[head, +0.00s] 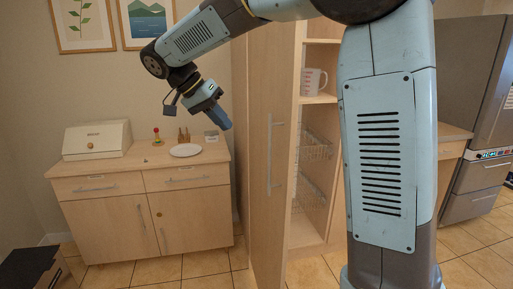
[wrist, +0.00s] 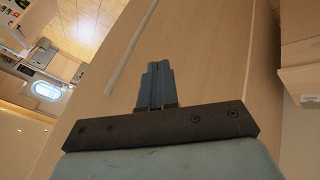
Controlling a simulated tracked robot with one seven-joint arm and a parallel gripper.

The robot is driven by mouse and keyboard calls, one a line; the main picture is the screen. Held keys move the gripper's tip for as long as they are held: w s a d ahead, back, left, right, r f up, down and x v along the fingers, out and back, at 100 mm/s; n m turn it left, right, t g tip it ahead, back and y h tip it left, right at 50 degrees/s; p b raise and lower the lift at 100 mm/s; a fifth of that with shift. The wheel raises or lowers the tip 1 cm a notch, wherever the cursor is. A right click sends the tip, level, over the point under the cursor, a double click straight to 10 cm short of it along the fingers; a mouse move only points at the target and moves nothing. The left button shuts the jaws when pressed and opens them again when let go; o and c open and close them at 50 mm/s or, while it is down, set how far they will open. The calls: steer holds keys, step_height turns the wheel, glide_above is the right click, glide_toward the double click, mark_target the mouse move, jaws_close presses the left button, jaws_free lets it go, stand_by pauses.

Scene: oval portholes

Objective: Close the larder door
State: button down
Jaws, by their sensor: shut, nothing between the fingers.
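The larder door (head: 262,110) is a tall pale-wood panel standing open in the middle of the head view. It has a long vertical bar handle (head: 269,155). The larder (head: 309,228) shows its open inside to the right of the door, with a shelf and wire baskets. My gripper (head: 228,126) is left of the door in the head view, pointing down and right. In the wrist view its fingers (wrist: 155,68) are together and empty, in front of a broad wood panel (wrist: 205,60) that looks like the door. I cannot tell whether they touch it.
A sideboard (head: 150,215) with a bread box (head: 97,139), a plate (head: 185,150) and small items stands at the left. A measuring jug (head: 313,82) sits on the larder shelf. A grey fridge (head: 475,100) is at the right. Tiled floor shows in front.

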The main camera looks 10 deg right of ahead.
steer(key=s+d+f, duration=0.1)
steer(key=d+f, duration=0.7)
steer(key=d, duration=0.1)
steer(key=shift+s, duration=0.3)
steer(key=shift+d, duration=0.1)
